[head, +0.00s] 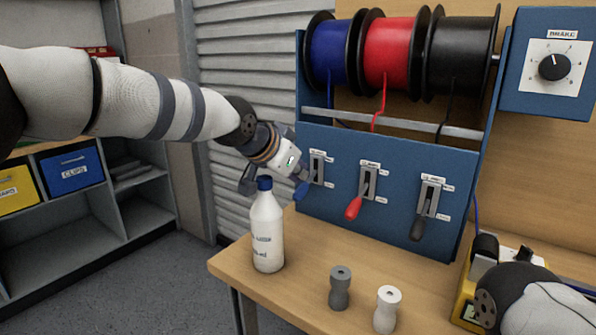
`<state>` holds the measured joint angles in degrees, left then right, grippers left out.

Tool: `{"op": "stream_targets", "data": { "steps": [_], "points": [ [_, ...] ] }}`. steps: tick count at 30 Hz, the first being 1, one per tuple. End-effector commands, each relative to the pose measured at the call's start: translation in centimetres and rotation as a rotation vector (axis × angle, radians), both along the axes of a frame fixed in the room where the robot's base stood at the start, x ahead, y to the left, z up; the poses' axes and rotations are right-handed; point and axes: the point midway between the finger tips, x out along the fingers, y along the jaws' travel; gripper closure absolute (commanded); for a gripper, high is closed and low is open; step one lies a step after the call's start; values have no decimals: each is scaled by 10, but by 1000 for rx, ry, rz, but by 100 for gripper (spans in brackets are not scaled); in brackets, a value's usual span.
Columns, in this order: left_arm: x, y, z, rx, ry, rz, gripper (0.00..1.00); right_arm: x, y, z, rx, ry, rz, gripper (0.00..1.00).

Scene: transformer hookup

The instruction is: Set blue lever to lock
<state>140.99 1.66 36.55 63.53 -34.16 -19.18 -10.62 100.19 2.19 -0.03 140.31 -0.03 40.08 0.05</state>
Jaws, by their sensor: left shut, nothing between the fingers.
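The blue lever (301,192) is on the left of the blue panel (330,208), below the blue spool. Its handle points down and toward me, near the lower end of its slotted plate (317,168). My left gripper (300,174) is shut and empty, with its tips right at the lever, just above the blue handle. Whether they touch it I cannot tell. The gripper hides part of the lever. The small labels beside the slot are too small to read. My right arm shows at the lower right, but its gripper is not in view.
A red lever (354,207) and a black lever (418,228) point down to the right. A white bottle (267,232) stands close below my left gripper. Grey (340,288) and white (386,309) spool-shaped pieces stand on the table (300,288). A yellow device (465,299) is at right.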

Motion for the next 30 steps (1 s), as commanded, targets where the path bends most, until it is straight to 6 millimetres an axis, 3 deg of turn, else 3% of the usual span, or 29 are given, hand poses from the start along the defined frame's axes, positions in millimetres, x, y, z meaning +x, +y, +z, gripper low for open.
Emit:
{"op": "stream_targets", "data": {
  "steps": [7,21,30],
  "points": [
    [-8,5,9,1,-2,-1,100,0,0,0,0,0,0,100],
    [-72,46,69,0,-1,1,100,0,0,0,0,0,0,100],
    [-80,51,74,0,1,-1,100,0,0,0,0,0,0,100]
  ]
}}
